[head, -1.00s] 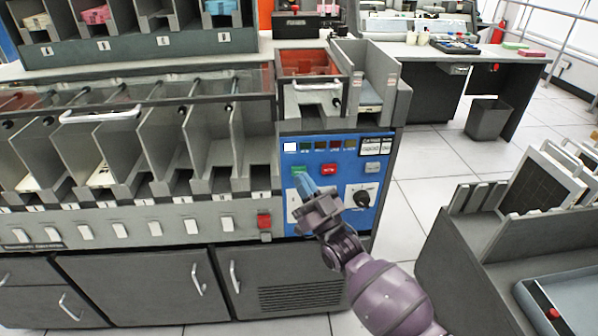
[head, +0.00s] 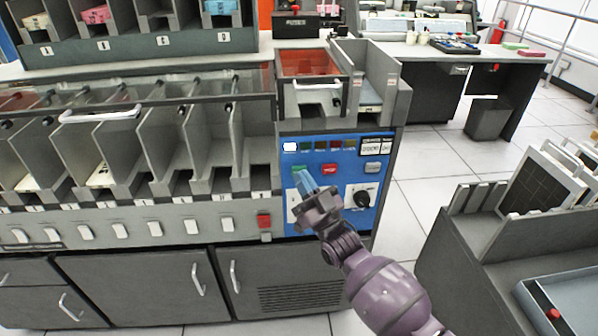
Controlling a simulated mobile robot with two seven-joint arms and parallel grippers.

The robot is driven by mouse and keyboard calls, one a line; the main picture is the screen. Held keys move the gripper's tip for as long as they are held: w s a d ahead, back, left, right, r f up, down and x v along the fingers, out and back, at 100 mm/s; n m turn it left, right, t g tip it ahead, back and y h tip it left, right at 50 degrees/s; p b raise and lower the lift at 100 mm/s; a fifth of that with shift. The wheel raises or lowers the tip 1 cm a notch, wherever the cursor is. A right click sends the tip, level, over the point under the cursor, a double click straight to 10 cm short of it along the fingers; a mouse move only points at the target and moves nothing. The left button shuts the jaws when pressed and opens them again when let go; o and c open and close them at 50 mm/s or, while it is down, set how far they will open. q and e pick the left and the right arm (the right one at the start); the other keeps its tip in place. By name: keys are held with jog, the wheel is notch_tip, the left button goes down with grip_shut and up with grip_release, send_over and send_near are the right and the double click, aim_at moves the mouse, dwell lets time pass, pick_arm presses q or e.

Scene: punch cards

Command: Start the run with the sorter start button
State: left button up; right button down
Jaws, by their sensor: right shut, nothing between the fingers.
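The sorter's blue control panel (head: 345,180) is on the front right of the grey machine. A green button (head: 298,169), which looks like the start button, sits at the panel's upper left. A red button (head: 329,169) is to its right. My right gripper (head: 304,178) is shut and empty, with its light-blue fingertips just below and over the lower edge of the green button. I cannot tell whether they touch it. My left gripper is not in view.
A black rotary knob (head: 362,197) is right of my gripper, and a red switch (head: 264,221) is left of the panel. A card hopper (head: 310,98) stands above the panel. A grey unit (head: 480,235) stands at the right, with open floor between.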

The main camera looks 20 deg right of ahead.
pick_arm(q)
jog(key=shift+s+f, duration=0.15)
pick_arm(e)
jog(key=shift+w+d, duration=0.15)
jog(key=shift+w, duration=0.3)
dwell(0.5)
jog(key=shift+s, duration=0.2)
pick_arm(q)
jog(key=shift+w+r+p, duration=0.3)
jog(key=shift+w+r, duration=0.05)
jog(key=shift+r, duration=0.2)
pick_arm(e)
jog(key=shift+s+a, duration=0.3)
jog(key=shift+s, duration=0.4)
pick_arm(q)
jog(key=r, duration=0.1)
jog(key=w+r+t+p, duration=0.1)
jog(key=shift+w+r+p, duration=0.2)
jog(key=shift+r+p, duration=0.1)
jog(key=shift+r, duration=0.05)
pick_arm(e)
jog(key=s, duration=0.2)
jog(key=s+a, duration=0.1)
jog(key=s, duration=0.1)
jog(key=shift+s+a, duration=0.2)
jog(key=shift+s, duration=0.2)
jog(key=shift+w, duration=0.1)
